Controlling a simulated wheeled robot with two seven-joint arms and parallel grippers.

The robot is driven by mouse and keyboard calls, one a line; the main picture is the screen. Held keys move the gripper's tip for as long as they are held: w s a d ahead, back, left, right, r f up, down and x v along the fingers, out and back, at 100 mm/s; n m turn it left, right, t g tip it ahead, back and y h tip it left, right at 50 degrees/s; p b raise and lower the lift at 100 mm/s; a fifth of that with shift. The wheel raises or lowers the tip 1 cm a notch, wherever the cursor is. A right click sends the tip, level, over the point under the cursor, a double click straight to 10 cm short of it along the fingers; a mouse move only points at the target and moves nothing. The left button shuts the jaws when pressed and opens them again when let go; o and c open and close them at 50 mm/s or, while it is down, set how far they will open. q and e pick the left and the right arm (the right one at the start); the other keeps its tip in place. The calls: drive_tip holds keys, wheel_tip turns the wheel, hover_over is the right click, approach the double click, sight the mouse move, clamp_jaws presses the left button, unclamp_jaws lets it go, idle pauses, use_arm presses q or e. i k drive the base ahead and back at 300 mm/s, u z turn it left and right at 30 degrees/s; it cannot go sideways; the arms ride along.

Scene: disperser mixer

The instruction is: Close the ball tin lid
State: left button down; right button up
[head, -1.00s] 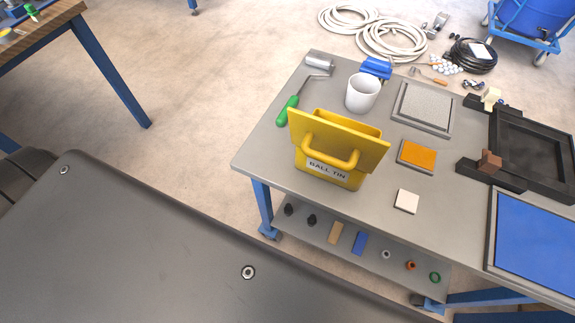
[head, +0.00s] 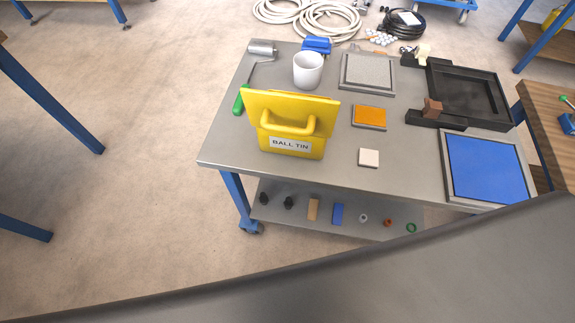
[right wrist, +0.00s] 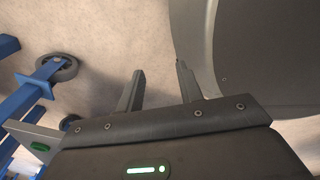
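The yellow ball tin (head: 318,149) stands upright near the left end of the grey table, with a "BALL TIN" label on its front. Its yellow lid (head: 262,108) is a wide panel with a looped handle (head: 288,127). The lid stands steeply tilted on the side facing me, not flat over the top, so the tin is open. The panel hides most of the tin's mouth. My right gripper (right wrist: 160,82) shows in the right wrist view, fingers apart and empty, over the floor, away from the tin. My left gripper is not in view.
A white cup (head: 308,72) stands behind the tin, and a green-handled roller (head: 262,48) lies behind it to the left. An orange block (head: 369,116) and a white tile (head: 369,158) lie to its right. The tabletop (head: 225,150) is clear in front.

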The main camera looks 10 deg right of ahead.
sight(302, 116)
drive_tip(key=k, duration=0.85)
drive_tip(key=z, duration=1.4)
